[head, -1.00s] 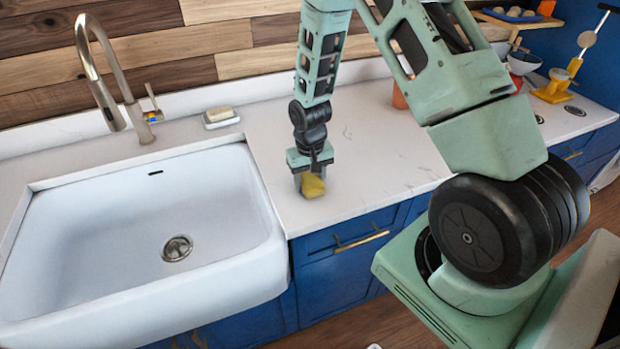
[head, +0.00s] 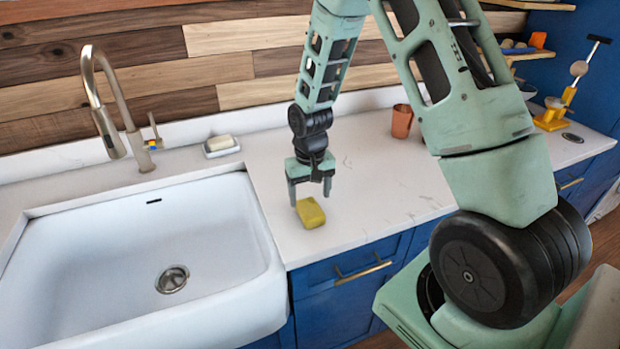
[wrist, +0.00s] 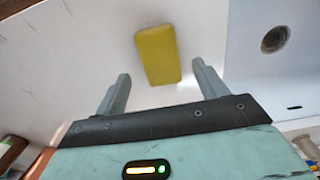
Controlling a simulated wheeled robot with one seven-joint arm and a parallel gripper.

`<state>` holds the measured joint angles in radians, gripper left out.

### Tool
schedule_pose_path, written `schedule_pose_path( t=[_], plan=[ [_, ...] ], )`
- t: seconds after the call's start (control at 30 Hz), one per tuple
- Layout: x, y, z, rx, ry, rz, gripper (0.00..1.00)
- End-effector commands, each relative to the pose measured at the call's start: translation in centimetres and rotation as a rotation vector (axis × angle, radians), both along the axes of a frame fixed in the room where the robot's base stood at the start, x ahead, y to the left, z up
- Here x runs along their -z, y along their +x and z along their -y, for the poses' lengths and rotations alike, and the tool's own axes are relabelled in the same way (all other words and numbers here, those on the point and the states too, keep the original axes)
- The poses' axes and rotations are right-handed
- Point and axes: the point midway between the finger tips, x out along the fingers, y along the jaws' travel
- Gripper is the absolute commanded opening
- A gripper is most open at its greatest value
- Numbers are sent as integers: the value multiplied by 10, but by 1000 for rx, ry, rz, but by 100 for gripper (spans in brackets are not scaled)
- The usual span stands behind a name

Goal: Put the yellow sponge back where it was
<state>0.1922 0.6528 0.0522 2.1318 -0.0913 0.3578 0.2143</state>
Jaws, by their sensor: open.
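The yellow sponge (head: 311,212) lies flat on the white counter, just right of the sink and near the counter's front edge. My gripper (head: 310,198) is open and empty, just above and behind the sponge in the head view. In the wrist view the sponge (wrist: 158,55) lies beyond the fingertips of my gripper (wrist: 162,77), roughly centred between them and apart from both.
The white sink (head: 110,240) is left of the sponge, with a tall faucet (head: 105,100) behind it. A soap dish (head: 221,147) with a pale bar stands behind the sink. A copper cup (head: 402,121) stands farther back. The counter right of the sponge is clear.

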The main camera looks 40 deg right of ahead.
Motion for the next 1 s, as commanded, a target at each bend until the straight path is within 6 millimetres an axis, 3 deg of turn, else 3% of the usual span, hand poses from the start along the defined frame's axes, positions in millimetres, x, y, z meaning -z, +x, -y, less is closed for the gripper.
schedule_pose_path(
  t=[0.2, 0.43, 0.5, 0.57, 0.67, 0.77, 0.8, 0.9, 1.0],
  plan=[
    [-38, 1, 0, 1, -1, 6, 72],
    [-61, 0, -1, -1, 1, 1, 72],
    [-67, -1, -9, -20, 4, 3, 72],
    [-76, -6, -28, -63, 12, 8, 72],
    [-97, -27, -85, -202, 34, 16, 72],
    [-121, -73, -154, -404, 55, 23, 72],
    [-129, -96, -177, -489, 61, 25, 72],
    [-144, -154, -218, -684, 65, 26, 72],
    [-151, -202, -237, -831, 60, 24, 72]
  ],
)
